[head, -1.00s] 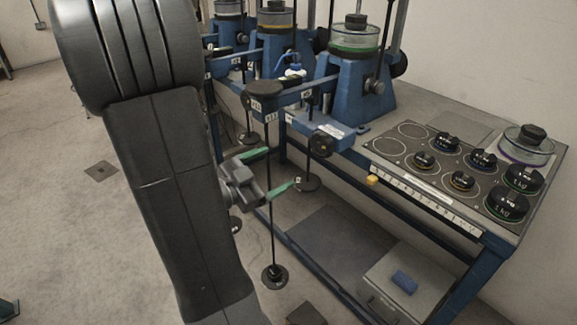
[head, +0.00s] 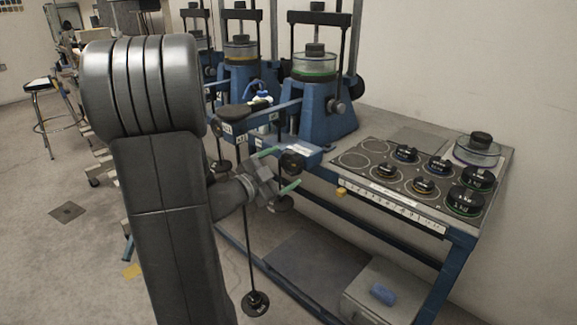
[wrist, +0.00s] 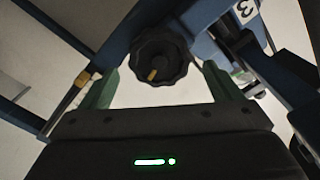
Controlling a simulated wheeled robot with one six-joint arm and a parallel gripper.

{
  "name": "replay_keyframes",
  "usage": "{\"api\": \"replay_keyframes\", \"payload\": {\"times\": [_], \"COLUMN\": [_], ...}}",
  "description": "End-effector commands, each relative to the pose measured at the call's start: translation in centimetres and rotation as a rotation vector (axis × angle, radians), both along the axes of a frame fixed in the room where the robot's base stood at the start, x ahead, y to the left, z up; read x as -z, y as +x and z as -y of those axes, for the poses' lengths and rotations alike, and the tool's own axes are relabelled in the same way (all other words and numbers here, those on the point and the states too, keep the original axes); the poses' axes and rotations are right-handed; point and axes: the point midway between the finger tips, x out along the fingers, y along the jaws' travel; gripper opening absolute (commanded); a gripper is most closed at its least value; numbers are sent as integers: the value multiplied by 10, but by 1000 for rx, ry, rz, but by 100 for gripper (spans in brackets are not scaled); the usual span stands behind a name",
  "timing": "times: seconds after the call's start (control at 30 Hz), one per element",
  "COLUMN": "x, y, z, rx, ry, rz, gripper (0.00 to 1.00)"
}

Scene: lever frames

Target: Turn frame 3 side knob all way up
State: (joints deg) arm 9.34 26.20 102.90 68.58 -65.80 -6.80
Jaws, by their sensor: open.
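The side knob (wrist: 163,50) is black and lobed, with a yellow mark at its lower edge in the wrist view. A white tag marked 3 (wrist: 244,10) sits on the blue structure to its right. In the head view, the knob (head: 293,161) is on the front of the nearest blue lever frame (head: 322,112). My gripper (head: 285,167) is open with green fingers, just in front of the knob. In the wrist view, my gripper (wrist: 160,82) has one finger on each side below the knob. I cannot tell whether either finger touches it.
A weight board (head: 365,160) with several black weights lies right of the frame. A hanging rod with a disc weight (head: 255,303) is below my gripper. More lever frames stand behind.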

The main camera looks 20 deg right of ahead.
Motion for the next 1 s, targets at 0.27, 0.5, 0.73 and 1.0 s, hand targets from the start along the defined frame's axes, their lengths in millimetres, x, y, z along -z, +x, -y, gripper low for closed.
{"api": "replay_keyframes", "payload": {"times": [0.27, 0.5, 0.73, 1.0], "x": [0, 0, 0, 3], "y": [10, 11, 11, 11], "z": [26, 28, 27, 28], "rx": [1, 0, 0, 0], "ry": [-1, 0, 0, 13], "rz": [-1, -1, -1, 31], "gripper": [85, 85, 54, 40]}}
